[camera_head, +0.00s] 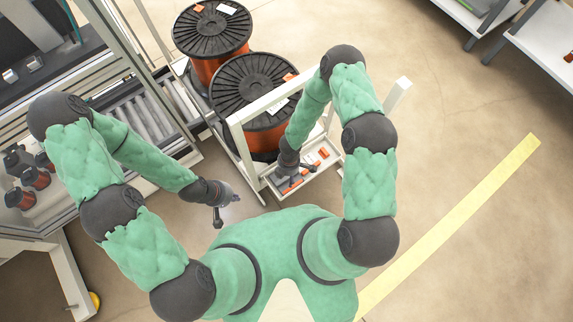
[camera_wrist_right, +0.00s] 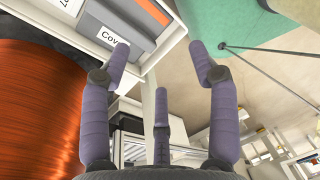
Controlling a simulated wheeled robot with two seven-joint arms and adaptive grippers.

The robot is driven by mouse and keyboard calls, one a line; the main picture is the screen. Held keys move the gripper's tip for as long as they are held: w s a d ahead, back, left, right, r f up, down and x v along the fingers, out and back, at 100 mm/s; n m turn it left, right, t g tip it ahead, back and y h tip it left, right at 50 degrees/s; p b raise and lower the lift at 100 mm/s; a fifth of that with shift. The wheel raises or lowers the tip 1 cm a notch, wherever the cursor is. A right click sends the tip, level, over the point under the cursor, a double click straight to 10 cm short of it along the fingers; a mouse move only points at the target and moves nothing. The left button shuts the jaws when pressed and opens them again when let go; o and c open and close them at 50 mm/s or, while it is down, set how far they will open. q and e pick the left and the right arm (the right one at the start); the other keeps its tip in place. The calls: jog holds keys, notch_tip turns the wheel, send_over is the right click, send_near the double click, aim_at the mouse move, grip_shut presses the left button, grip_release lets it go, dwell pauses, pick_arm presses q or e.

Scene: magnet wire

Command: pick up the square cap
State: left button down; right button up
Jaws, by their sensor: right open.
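I cannot pick out the square cap for certain in either view. Small orange pieces (camera_head: 323,153) lie in a white tray (camera_head: 316,184) at the front of the cart. My right gripper (camera_head: 290,170) is over the tray's left part and hides some of it. In the right wrist view its purple fingers (camera_wrist_right: 158,62) are spread open with nothing between them. Beyond the left finger is a grey compartment with a label reading "Cove" (camera_wrist_right: 109,38), partly cut off. My left gripper (camera_head: 226,205) hangs left of the cart, away from the tray; its opening is unclear.
Two large black-flanged spools of copper wire (camera_head: 212,30) (camera_head: 232,98) stand on the cart behind the tray. A white frame (camera_head: 240,140) rises beside the tray. A conveyor with rollers (camera_head: 142,112) is at left. Open floor lies right, with a yellow stripe (camera_head: 455,222).

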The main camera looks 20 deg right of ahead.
jog(key=w+d+f+n+t+h, duration=0.1)
jog(key=w+f+n, duration=0.1)
jog(key=w+n, duration=0.15)
jog(key=b, duration=0.2)
send_over(287, 178)
jog(key=shift+m+t, duration=0.3)
jog(key=shift+m, duration=0.05)
jog(key=f, duration=0.4)
jog(key=shift+w+d+f, duration=0.15)
jog(key=shift+w+f, duration=0.1)
jog(key=shift+w, duration=0.15)
jog(key=shift+f, duration=0.55)
jog(key=shift+w+a+f+b, duration=0.15)
jog(key=shift+f+b, duration=0.7)
jog(key=shift+f, duration=0.45)
jog(key=shift+s+a+f+b, duration=0.1)
jog(key=shift+f+b, duration=0.7)
jog(key=shift+f, duration=0.5)
grip_shut()
